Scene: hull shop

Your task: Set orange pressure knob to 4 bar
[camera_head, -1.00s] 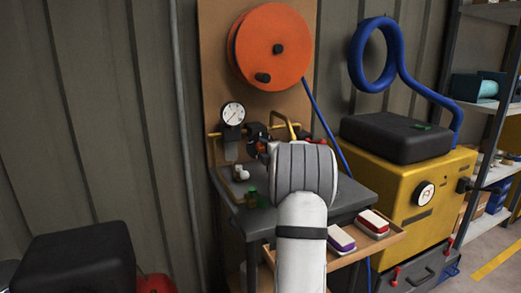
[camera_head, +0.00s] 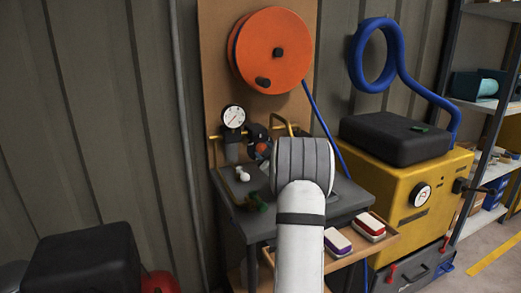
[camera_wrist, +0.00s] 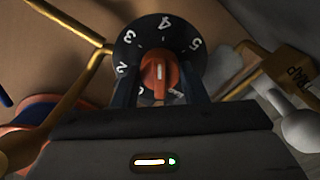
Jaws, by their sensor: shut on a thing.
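The orange pressure knob (camera_wrist: 159,72) is in the middle of the wrist view, on a black dial (camera_wrist: 127,52) with white numbers; 2, 3, 4 and 5 can be read. The white line on the knob points nearly straight up, close to the 4, slightly on its 3 side. My gripper (camera_wrist: 160,84) has one dark finger on each side of the knob and is shut on it. In the head view my wrist hides the gripper; a small orange spot (camera_head: 261,147) beside it may be the knob. A white round gauge (camera_head: 233,116) stands left of it; its reading is too small to tell.
Brass pipes (camera_wrist: 72,95) run close to the left of the gripper, and a brass tag (camera_wrist: 291,66) is at right. A grey bench (camera_head: 346,194) with small fittings is below. A large orange reel (camera_head: 272,50) hangs above; a yellow machine (camera_head: 398,190) stands right.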

